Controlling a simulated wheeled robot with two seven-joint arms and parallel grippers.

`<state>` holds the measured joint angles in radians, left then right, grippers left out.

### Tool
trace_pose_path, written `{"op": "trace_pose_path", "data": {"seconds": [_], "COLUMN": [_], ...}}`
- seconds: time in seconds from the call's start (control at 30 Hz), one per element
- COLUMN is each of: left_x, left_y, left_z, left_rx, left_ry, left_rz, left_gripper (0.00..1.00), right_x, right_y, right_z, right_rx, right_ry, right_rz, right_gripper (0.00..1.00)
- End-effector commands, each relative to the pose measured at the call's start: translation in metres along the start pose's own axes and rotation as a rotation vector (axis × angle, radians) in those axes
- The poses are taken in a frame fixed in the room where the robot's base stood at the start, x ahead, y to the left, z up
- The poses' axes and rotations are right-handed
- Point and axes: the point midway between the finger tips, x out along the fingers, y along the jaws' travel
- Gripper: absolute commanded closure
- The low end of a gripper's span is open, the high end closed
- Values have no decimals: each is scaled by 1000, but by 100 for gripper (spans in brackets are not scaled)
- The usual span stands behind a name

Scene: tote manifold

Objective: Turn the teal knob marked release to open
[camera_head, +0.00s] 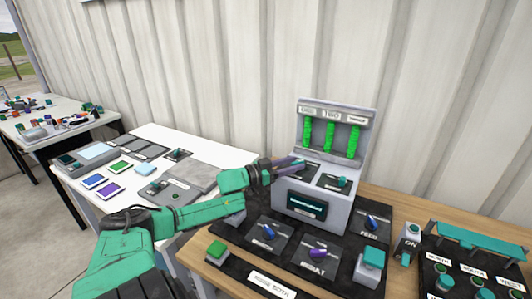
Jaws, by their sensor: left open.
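A grey upright console (345,215) stands on the wooden table, with green bar columns under small labels at its top. Its sloped shelf carries two dark panels, each with a small teal knob: the left knob (310,168) and the right knob (342,182). The labels by these knobs are too small to read, so I cannot tell which is marked release. My left gripper (290,166) is open just left of the left knob, its fingers pointing right towards it. I cannot tell whether they touch it. My right gripper is out of view.
Blue and purple knobs on dark panels (318,252), a green button (217,249) and a teal button (373,257) lie in front of the console. A teal-topped rack (470,240) stands right. A white table (190,140) with panels is left.

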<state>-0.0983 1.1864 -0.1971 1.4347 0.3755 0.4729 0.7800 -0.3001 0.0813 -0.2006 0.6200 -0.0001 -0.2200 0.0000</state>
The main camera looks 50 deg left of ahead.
Motion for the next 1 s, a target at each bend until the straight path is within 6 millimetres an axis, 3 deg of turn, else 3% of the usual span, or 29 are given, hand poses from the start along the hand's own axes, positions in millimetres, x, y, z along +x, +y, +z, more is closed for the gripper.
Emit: {"op": "trace_pose_path", "data": {"seconds": [0.33,0.7,1.0], "left_x": [-45,-118,-124], "left_y": [1,0,0], "left_z": [-2,-1,-1], "left_rx": [-1,0,3], "left_ry": [-5,-1,0], "left_rz": [1,1,4], "left_gripper": [51,51,51], "right_x": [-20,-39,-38], "right_y": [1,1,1], "right_z": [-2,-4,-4], "right_rx": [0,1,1], "right_ry": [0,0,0], "right_rz": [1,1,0], "right_gripper": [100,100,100]}}
